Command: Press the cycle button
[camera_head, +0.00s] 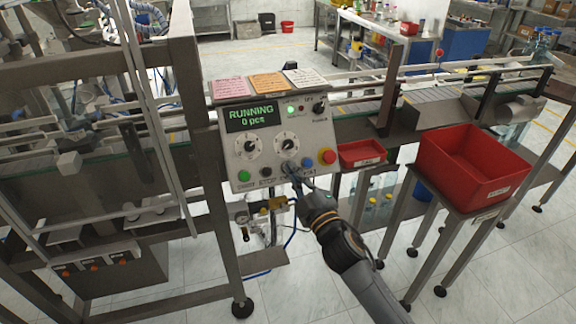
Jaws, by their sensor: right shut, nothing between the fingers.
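The control panel (265,140) is a grey box on the machine frame, with a lit screen (252,116) reading "RUNNING 0 pcs". Along its lower edge are a green button (243,175), a dark button (266,172), a blue button (308,162) and a large red knob on yellow (327,156). My right gripper (291,170) is shut and empty, its tips at the panel between the dark and blue buttons. The tips cover the button spot there, and the labels are partly hidden. I cannot tell whether the tips touch or press anything. My left gripper is out of view.
Two dials (286,141) sit above the buttons. A small red tray (361,153) and a large red bin (473,165) stand to the right. A metal upright (205,140) is close on the left. Open tiled floor lies below.

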